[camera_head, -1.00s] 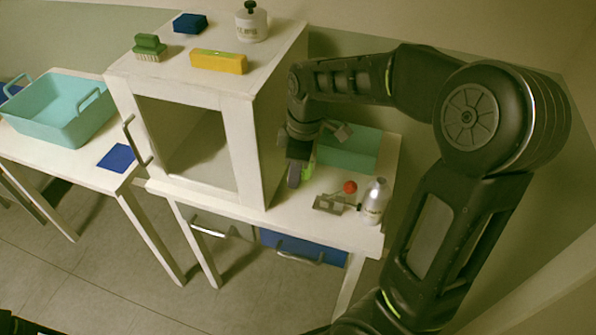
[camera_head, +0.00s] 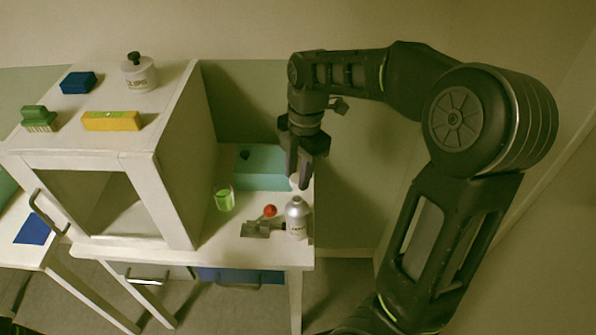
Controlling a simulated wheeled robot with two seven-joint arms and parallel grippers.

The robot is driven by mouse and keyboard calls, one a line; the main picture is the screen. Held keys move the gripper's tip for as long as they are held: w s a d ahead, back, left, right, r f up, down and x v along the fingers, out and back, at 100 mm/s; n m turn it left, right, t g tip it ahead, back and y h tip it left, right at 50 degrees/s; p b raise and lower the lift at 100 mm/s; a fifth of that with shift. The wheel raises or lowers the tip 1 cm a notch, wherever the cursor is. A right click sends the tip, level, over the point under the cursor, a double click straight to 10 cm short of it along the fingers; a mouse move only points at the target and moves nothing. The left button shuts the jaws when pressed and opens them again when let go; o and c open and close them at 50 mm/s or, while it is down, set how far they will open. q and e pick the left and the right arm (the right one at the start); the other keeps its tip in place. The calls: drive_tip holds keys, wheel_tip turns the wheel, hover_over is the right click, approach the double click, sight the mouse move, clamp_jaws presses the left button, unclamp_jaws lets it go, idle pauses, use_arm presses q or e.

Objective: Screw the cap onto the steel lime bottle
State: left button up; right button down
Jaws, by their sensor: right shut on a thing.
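The steel bottle (camera_head: 297,218), silver with a pale label, stands upright near the right front corner of the low table. My right gripper (camera_head: 298,182) points down just above and slightly behind its top. It is shut on a small pale thing (camera_head: 295,181), which looks like the cap and is mostly hidden between the dark fingers. Whether this thing touches the bottle's neck I cannot tell. My left gripper is out of view.
A glass with green liquid (camera_head: 224,197), a red ball (camera_head: 270,210) and a grey metal piece (camera_head: 257,229) stand left of the bottle. A teal box (camera_head: 265,167) is behind. The white cabinet (camera_head: 178,150) rises to the left, with a capped white bottle (camera_head: 139,75) on top.

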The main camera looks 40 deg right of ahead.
sight(297, 200)
drive_tip(key=shift+f+b, duration=1.4)
drive_tip(key=shift+f, duration=0.6)
drive_tip(key=shift+f+b, duration=1.55)
drive_tip(key=shift+b, duration=0.05)
idle(1.6)
idle(0.4)
drive_tip(key=c, duration=1)
unclamp_jaws()
drive_tip(key=shift+o, duration=0.2)
drive_tip(key=shift+r, duration=0.15)
drive_tip(key=shift+c, duration=0.4)
